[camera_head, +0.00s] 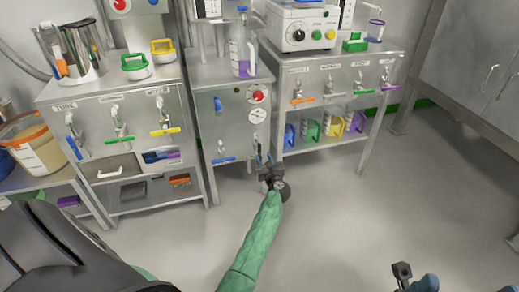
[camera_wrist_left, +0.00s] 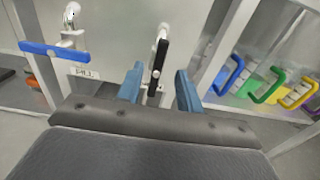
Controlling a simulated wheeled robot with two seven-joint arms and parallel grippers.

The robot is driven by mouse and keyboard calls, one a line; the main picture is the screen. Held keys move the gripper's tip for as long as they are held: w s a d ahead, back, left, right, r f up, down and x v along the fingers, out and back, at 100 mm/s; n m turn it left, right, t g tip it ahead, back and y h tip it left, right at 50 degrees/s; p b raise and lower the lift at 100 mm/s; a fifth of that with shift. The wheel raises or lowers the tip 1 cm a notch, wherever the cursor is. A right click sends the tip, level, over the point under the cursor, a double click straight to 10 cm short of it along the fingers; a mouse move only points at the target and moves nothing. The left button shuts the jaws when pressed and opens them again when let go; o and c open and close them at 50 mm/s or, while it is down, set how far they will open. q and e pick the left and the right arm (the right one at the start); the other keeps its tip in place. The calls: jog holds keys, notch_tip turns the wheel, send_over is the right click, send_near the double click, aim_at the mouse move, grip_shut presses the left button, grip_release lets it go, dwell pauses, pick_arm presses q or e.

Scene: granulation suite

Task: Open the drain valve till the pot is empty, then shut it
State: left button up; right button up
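A valve with a black lever (camera_wrist_left: 159,60) sits low on the front of the middle steel cabinet (camera_head: 232,128). In the left wrist view the lever runs up and down the picture. My left gripper (camera_wrist_left: 160,88) is open, with one blue finger on each side of the lever and a gap visible on both sides. In the head view my left gripper (camera_head: 266,165) is at the cabinet's lower right and hides much of this valve. My right gripper (camera_head: 408,276) shows only partly at the bottom right, away from the cabinets. I cannot see the liquid level in a pot.
A blue-handled valve (camera_wrist_left: 55,50), its lever crosswise, is left of the black one. Blue, green and yellow jugs (camera_head: 334,125) stand on the right bench's lower shelf. The floor (camera_head: 350,215) in front is clear.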

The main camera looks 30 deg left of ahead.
aim_at(260, 149)
pick_arm(q)
jog(key=b+x, duration=0.1)
jog(key=x, duration=0.6)
jog(key=shift+w, duration=0.15)
grip_shut()
